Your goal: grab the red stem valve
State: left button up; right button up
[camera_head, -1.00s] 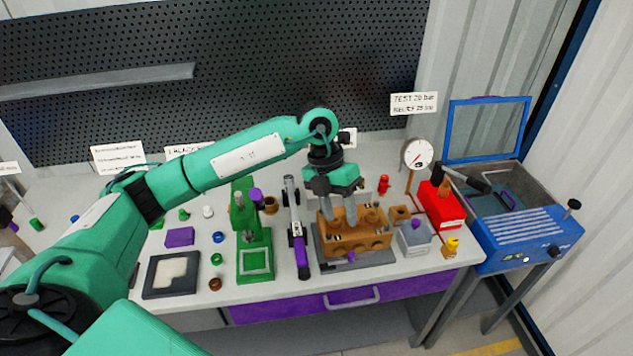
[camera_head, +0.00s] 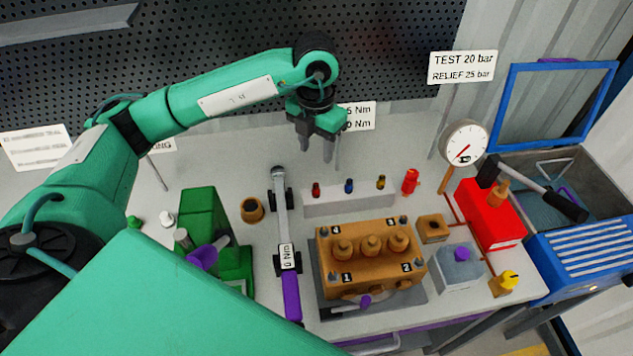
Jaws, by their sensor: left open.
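A small valve with a red stem (camera_head: 316,189) stands upright at the left end of a pale rack (camera_head: 350,204) behind the brown pump block (camera_head: 370,262). A blue-stemmed one (camera_head: 349,185) and a yellow-stemmed one (camera_head: 381,181) stand to its right in the same rack. My left gripper (camera_head: 319,152) points down with its two fingers apart and nothing between them. In the picture its fingertips are just above the red-stemmed valve, apart from it. Their exact height and depth offset are hard to tell. My right gripper is out of view.
A larger red fitting (camera_head: 410,181) stands right of the rack, near the pressure gauge (camera_head: 464,148). A torque wrench (camera_head: 285,225) lies to the left, beside a green press (camera_head: 205,230). A red box (camera_head: 491,214) and a blue machine (camera_head: 590,255) are at right.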

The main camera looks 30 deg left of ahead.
pick_arm(q)
jog(key=p, duration=0.1)
send_over(316, 185)
jog(key=f, duration=0.6)
jog(key=shift+w+a, duration=0.15)
jog(key=shift+w, duration=0.05)
jog(key=shift+f, duration=0.55)
jog(key=shift+s+f+p, duration=0.1)
jog(key=shift+f+p, duration=0.2)
jog(key=shift+p, duration=0.25)
notch_tip(316, 185, down, 4)
jog(key=shift+s+r+p, duration=0.15)
jog(key=shift+r+p, duration=0.1)
jog(key=shift+p, duration=0.55)
jog(key=shift+f, duration=0.5)
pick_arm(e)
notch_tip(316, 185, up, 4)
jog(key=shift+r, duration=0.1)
pick_arm(q)
grip_shut()
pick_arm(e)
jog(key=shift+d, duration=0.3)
